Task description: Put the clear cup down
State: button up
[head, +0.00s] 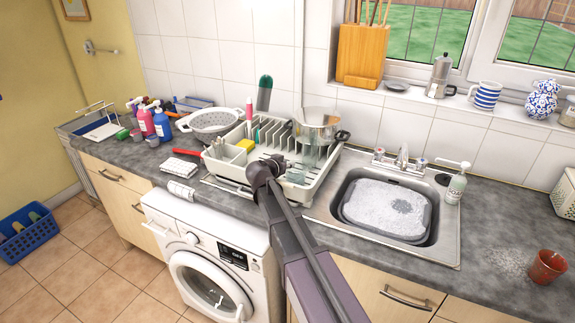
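My arm reaches up from the bottom of the head view to the dish rack (326,180). My gripper (268,168) is at the front part of the rack, seen from behind and small. Its fingers are hidden by its own wrist, so I cannot tell whether it is open or shut. A small greyish, partly see-through shape (296,177) shows just right of my gripper, over the rack. It may be the clear cup, but I cannot be sure, nor can I tell whether it is held or resting.
A steel pot (316,125) sits on the rack's back right, and a white colander (208,122) stands left of it. The sink (345,222) at right holds a grey basin of suds (390,208).

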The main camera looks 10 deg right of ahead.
jog(key=shift+r, duration=0.15)
dwell(0.3)
jog(key=p+v, duration=0.4)
jog(key=v, duration=0.8)
jog(key=shift+p, duration=0.35)
jog(key=s+d+f+n+g+y, duration=0.2)
jog(key=s+d+f+g, duration=0.45)
jog(key=s+d, duration=0.2)
jog(key=s+f+n+g+y, duration=0.4)
jog(key=s+f+n+y, duration=0.1)
jog(key=s, duration=0.8)
jog(key=shift+s+d+y, duration=0.4)
jog(key=shift+y, duration=0.4)
